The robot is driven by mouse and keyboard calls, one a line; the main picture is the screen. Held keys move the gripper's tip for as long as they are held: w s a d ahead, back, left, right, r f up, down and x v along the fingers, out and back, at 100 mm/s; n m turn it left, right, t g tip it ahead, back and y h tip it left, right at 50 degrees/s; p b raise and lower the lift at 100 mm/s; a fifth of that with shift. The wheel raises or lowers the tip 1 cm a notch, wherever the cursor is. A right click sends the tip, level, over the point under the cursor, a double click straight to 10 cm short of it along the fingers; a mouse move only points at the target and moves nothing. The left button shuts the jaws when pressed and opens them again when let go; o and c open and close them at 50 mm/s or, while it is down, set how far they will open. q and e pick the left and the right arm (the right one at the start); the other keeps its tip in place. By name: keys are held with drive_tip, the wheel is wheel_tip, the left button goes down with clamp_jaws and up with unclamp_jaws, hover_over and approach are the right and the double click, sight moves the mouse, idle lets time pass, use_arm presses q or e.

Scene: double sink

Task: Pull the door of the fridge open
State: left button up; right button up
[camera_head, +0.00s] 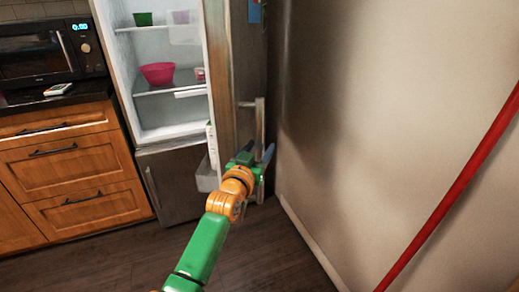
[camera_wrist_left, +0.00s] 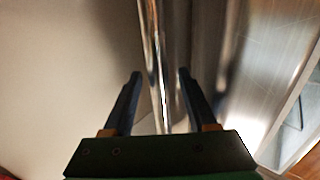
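The fridge (camera_head: 172,126) stands with its upper door (camera_head: 237,75) swung open to the right, showing lit shelves inside. The door's vertical metal handle (camera_head: 259,122) is on its outer face and also shows in the left wrist view (camera_wrist_left: 155,50). My left gripper (camera_head: 264,156) is at the lower part of the handle. In the left wrist view its two dark fingers (camera_wrist_left: 160,76) are apart, with the handle bar between them and gaps on both sides. My right gripper is not in view.
A pale wall (camera_head: 390,110) stands close on the door's right, with a red bar (camera_head: 455,190) crossing at the right. Wooden drawers (camera_head: 75,165) and a microwave (camera_head: 38,55) are on the left. A pink bowl (camera_head: 157,73) sits inside the fridge. The dark floor (camera_head: 250,255) is clear.

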use_arm(q)
drive_tip(key=shift+s+a+p, duration=0.2)
drive_tip(key=shift+s+p, duration=0.15)
drive_tip(key=shift+s, duration=0.05)
drive_tip(key=p+v, duration=0.1)
drive_tip(key=v, duration=0.5)
